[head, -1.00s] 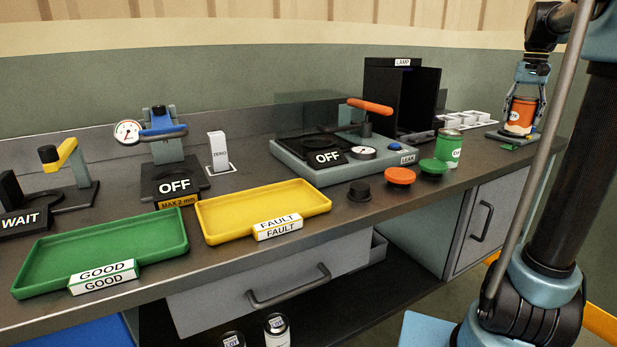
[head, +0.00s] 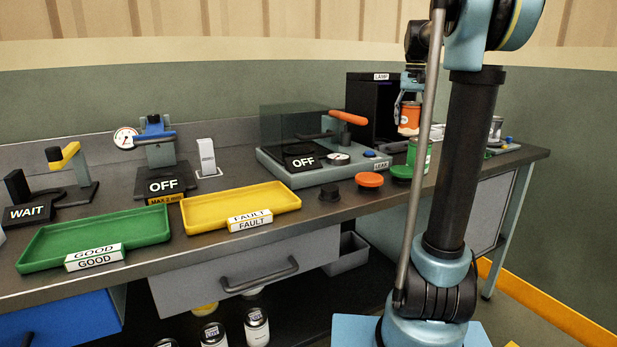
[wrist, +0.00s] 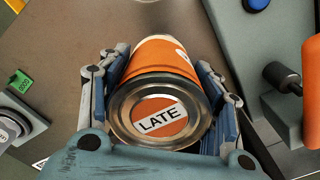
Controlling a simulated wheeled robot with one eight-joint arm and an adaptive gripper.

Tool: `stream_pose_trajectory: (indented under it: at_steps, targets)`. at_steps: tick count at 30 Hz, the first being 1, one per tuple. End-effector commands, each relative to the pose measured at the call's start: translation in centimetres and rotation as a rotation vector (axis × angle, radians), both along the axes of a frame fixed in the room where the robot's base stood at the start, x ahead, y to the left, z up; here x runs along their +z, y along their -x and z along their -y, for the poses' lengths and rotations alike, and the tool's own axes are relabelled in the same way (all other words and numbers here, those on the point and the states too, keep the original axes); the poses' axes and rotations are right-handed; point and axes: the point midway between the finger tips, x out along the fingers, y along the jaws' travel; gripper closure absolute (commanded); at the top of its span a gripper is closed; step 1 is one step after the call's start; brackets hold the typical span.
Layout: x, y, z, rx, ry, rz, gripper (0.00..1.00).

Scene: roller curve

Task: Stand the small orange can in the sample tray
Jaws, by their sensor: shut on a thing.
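The small orange can (head: 409,119) is held in my gripper (head: 410,104), above the bench near the green can (head: 418,153) and in front of the dark lamp box. In the wrist view the orange can (wrist: 160,110) fills the middle, with its silver end and a LATE label facing the camera. The fingers of my gripper (wrist: 158,72) lie along both its sides. A pale bit behind my arm's rod may be the sample tray (head: 437,131); the rest of it is hidden by my arm and the green can.
The leak tester (head: 318,165) with its orange handle (head: 348,117) stands left of the held can. The yellow FAULT tray (head: 240,207) and green GOOD tray (head: 95,238) lie farther left.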

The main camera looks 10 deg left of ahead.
Motion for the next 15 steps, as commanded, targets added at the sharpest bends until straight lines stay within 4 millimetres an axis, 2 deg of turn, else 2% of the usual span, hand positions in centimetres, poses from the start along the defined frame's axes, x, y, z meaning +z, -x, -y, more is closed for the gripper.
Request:
stream_pose_trajectory:
  at_steps: [11, 15]
  targets:
    - [0.0, 0.0, 0.2, -0.002, 0.000, 0.000, 0.69]
    - [-1.1, 0.0, 0.2, -0.003, 0.000, 0.000, 0.69]
